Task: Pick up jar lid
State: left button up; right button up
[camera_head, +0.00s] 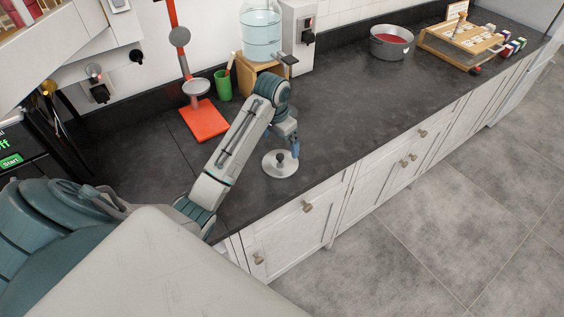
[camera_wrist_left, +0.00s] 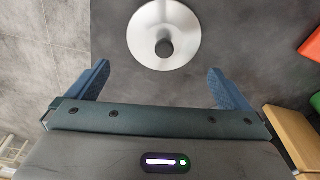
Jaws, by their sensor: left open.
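The jar lid (camera_head: 273,165) is a round, pale metal disc with a small grey knob (camera_head: 279,157) on top. It lies on the dark countertop near its front edge. It also shows in the left wrist view (camera_wrist_left: 150,22), at the top middle, with the knob facing the camera. My left gripper (camera_head: 294,152) is at the lid in the head view. In the left wrist view its two blue fingers (camera_wrist_left: 158,80) are spread wide and nothing is between them; the lid lies just beyond the tips. My right gripper is not in view.
An orange-red stand (camera_head: 204,121), a green cup (camera_head: 222,86) and a wooden block (camera_head: 252,77) under a glass jar (camera_head: 261,35) stand behind my left arm. A metal pot (camera_head: 391,43) and a wooden rack (camera_head: 461,47) are farther right. The counter between is clear.

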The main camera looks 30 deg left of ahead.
aim_at(280, 156)
pick_arm(q)
jog(key=f+p, duration=0.1)
jog(key=f, duration=0.2)
jog(key=shift+w+p, duration=0.2)
jog(key=shift+p, duration=0.15)
jog(key=shift+w+f, duration=0.1)
jog(key=shift+f, duration=0.15)
jog(key=f+p, duration=0.1)
jog(key=f, duration=0.1)
jog(key=f+p, duration=0.1)
jog(key=shift+w+a+f+p, duration=0.1)
jog(key=shift+a+f+p, duration=0.15)
jog(key=shift+p, duration=0.1)
jog(key=shift+f, duration=0.55)
jog(key=shift+w+f, duration=0.1)
jog(key=shift+c, duration=1.3)
jog(key=shift+d, duration=0.1)
jog(key=c, duration=1.4)
jog(key=shift+s, duration=0.2)
jog(key=c, duration=0.5)
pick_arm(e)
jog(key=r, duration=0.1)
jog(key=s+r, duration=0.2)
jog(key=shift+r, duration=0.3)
